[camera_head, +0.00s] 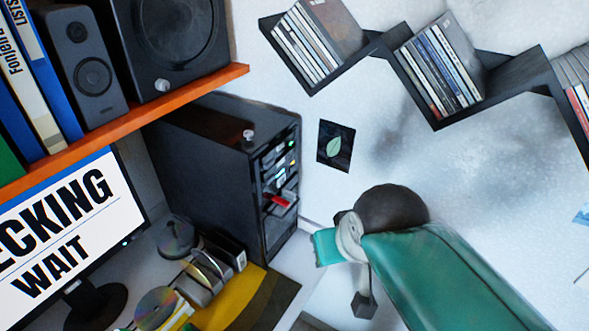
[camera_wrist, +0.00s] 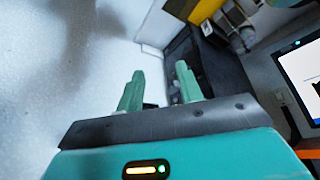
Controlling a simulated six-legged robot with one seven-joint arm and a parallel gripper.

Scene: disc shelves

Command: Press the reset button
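A black computer tower (camera_head: 200,150) stands on the desk in the head view. Its front panel (camera_head: 280,175) carries small lights, slots and a red piece. A small pale knob-like part (camera_head: 248,134) sits on its top near the front edge. I cannot tell which part is the reset button. In the wrist view, my gripper (camera_wrist: 160,88) has its two green fingers apart with nothing held between them. A dark box-like form (camera_wrist: 215,68), possibly the tower, lies beyond the fingers. In the head view, my teal arm is right of the tower, and the fingertips cannot be made out.
An orange shelf (camera_head: 140,120) with speakers and binders hangs above. Discs in a rack (camera_head: 205,275) stand on the desk. Zigzag wall shelves (camera_head: 515,75) hold disc cases. A leaf picture (camera_head: 335,146) hangs beside the tower.

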